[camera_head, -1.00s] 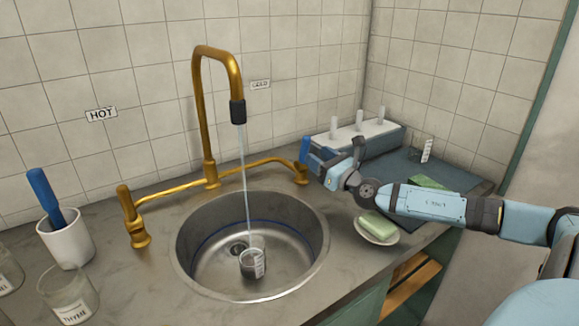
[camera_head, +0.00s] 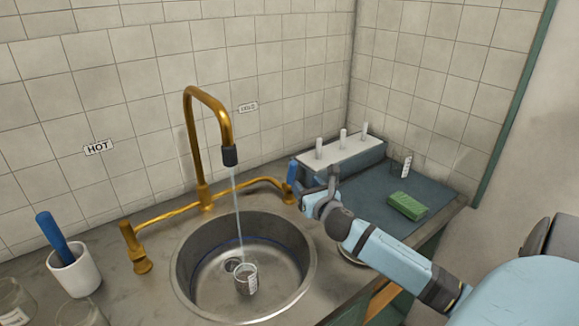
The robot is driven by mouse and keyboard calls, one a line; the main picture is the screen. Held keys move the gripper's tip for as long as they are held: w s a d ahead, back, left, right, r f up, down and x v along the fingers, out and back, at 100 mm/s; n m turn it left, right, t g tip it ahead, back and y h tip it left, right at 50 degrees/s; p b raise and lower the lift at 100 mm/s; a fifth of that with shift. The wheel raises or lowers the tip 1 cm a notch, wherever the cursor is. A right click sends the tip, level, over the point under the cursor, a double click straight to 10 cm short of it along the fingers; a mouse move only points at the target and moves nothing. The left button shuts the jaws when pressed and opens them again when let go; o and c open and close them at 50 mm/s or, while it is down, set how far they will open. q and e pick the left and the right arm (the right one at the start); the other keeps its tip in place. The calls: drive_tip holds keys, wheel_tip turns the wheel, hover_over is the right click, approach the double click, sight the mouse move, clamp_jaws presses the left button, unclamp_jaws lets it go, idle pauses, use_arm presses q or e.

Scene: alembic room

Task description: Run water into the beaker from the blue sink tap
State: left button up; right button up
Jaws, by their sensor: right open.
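The glass beaker (camera_head: 246,279) stands upright in the round metal sink (camera_head: 297,285), near the drain. A thin stream of water (camera_head: 238,208) runs from the dark nozzle of the brass spout (camera_head: 204,140) down to the beaker. The blue tap handle (camera_head: 291,174) is at the right end of the brass pipe, under the small label on the wall. My right gripper (camera_head: 312,182) is open beside the blue handle, and I cannot tell whether it touches it. The left gripper is out of view.
A brass tap (camera_head: 137,252) stands at the left under the HOT label (camera_head: 98,147). A white cup (camera_head: 77,274) with a blue-handled tool and glass jars stand at the left. A green sponge (camera_head: 407,206) lies on the dark mat, before a pegged rack (camera_head: 340,155). My arm partly hides the soap dish.

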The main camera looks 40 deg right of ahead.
sight(294, 173)
drive_tip(key=x, duration=0.9)
drive_tip(key=shift+w+d, duration=0.1)
drive_tip(key=shift+w, duration=0.2)
drive_tip(key=shift+w+d, duration=0.15)
drive_tip(key=shift+w, duration=0.35)
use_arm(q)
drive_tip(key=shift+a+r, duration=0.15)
use_arm(e)
drive_tip(key=shift+w, duration=0.1)
